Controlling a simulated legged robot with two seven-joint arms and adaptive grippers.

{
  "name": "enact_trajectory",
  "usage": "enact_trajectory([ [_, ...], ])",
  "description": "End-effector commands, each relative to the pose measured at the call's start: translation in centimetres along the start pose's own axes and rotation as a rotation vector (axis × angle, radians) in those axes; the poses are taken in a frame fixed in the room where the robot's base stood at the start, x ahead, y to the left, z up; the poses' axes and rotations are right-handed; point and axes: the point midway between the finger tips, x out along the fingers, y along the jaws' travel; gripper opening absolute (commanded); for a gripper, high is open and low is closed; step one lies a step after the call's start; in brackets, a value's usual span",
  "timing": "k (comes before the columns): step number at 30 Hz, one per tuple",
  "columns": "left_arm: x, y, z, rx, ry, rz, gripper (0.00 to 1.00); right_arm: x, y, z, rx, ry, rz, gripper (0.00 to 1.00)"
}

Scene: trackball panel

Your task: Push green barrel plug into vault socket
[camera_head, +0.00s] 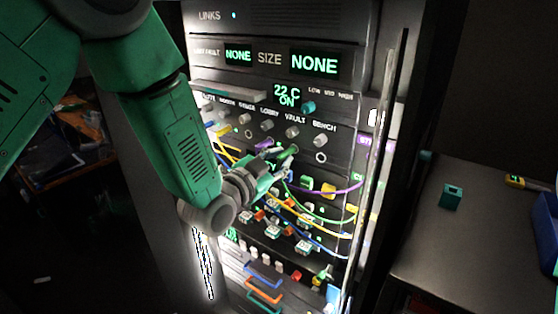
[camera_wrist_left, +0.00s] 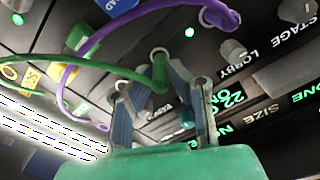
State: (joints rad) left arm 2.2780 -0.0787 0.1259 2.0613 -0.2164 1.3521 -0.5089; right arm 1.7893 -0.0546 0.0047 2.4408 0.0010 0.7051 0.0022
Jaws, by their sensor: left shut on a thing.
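The green barrel plug (camera_head: 289,151) is in my left gripper (camera_head: 276,163), at the socket row under the VAULT label. The left gripper is shut on it, and the wrist view shows the plug (camera_wrist_left: 159,72) between the fingers (camera_wrist_left: 160,100) with its green cable arcing left. The plug lies in front of the vault socket and hides most of it; a pale ring (camera_wrist_left: 159,52) shows just behind the plug. I cannot tell how deep the plug sits. My right gripper is not in view.
A purple plug (camera_wrist_left: 220,17) sits in the neighbouring lobby socket. The bench socket (camera_head: 321,157) is empty. Knobs such as the vault knob (camera_head: 292,132) stick out above the sockets. Several coloured cables hang below. A side table (camera_head: 440,260) holds a teal block (camera_head: 451,197).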

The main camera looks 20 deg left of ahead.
Motion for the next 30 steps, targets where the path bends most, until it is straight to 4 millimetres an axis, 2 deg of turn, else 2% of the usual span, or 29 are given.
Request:
enact_trajectory([
  [18,1.5,0.0,0.0,-0.001,0.001,-0.001,0.00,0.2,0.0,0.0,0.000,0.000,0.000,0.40],
  [19,1.5,0.0,0.0,-0.001,0.001,-0.001,0.21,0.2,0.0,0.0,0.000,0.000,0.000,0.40],
  [21,1.5,0.0,0.0,-0.001,0.000,-0.001,0.38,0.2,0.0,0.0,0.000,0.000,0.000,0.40],
  [30,1.4,0.0,0.0,-0.001,0.000,0.000,0.38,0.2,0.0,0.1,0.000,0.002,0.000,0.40],
])
